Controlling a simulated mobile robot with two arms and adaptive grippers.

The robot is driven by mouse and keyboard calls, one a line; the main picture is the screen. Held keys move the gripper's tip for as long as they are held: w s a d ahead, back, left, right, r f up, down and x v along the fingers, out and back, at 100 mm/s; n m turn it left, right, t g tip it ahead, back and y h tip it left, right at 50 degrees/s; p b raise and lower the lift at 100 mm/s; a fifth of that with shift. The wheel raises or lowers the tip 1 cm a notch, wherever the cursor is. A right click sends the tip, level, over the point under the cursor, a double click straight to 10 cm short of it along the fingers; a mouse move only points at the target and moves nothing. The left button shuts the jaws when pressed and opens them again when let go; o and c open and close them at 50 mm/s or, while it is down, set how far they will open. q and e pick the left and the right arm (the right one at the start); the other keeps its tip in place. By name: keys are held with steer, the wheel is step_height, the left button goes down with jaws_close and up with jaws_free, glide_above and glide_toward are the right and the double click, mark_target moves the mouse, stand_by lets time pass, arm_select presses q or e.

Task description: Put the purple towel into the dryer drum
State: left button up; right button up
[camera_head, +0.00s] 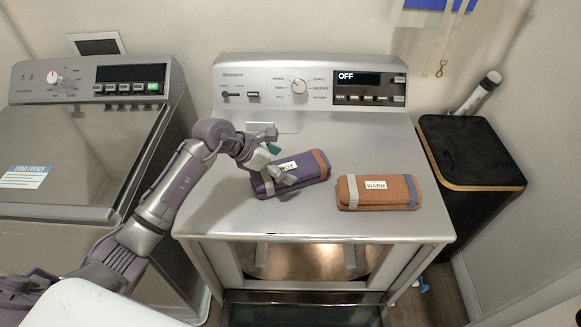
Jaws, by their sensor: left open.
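The purple towel (308,172) is a folded roll with an orange band and a white label reading "HOT". It lies on top of the grey dryer (330,225). My left gripper (275,160) is open at the towel's left end. One finger is behind the towel and the other overlaps its near left part in the picture. I cannot tell whether they touch it. The drum area (310,262) shows as a warm-lit space at the dryer's front, below the top's edge. From above I cannot tell how its door stands. My right gripper is not in view.
An orange towel (400,190) labelled "WARM" lies to the right on the dryer top. A topload washer (80,150) stands at the left. A black bin with a wooden rim (475,187) stands at the right. The dryer's control panel (310,85) reads "OFF".

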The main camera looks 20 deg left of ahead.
arm_select(q)
steer(key=shift+x, duration=0.85)
steer(key=shift+r, duration=0.1)
steer(key=c, duration=1.2)
steer(key=shift+c, duration=0.8)
steer(key=shift+r, duration=0.2)
